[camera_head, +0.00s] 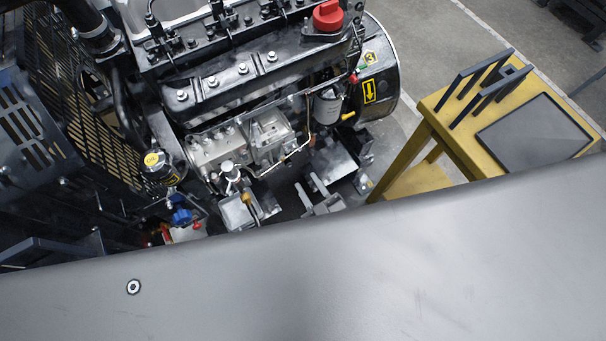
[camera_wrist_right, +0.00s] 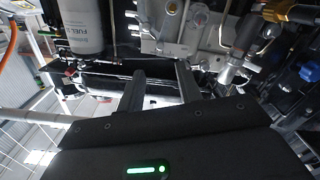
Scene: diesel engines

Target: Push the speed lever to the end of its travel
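The dark diesel engine (camera_head: 215,85) fills the upper left of the head view. Its silver injection pump housing (camera_head: 270,135) is on the near side, with a thin metal rod or pipe beside it. I cannot tell for certain which part is the speed lever. My right gripper (camera_head: 306,182) is in front of the engine, a little below and right of the pump housing. In the wrist view its two dark fingers (camera_wrist_right: 161,73) stand apart with nothing between them. They point at the engine side, with no clear contact. My left gripper is out of view.
A white fuel filter (camera_head: 327,106) and yellow handle (camera_head: 347,117) are right of the pump. A brass fitting (camera_head: 247,199) and blue valve (camera_head: 181,216) are lower left. A yellow table (camera_head: 440,128) stands at right. A grey surface, probably my arm, hides the bottom.

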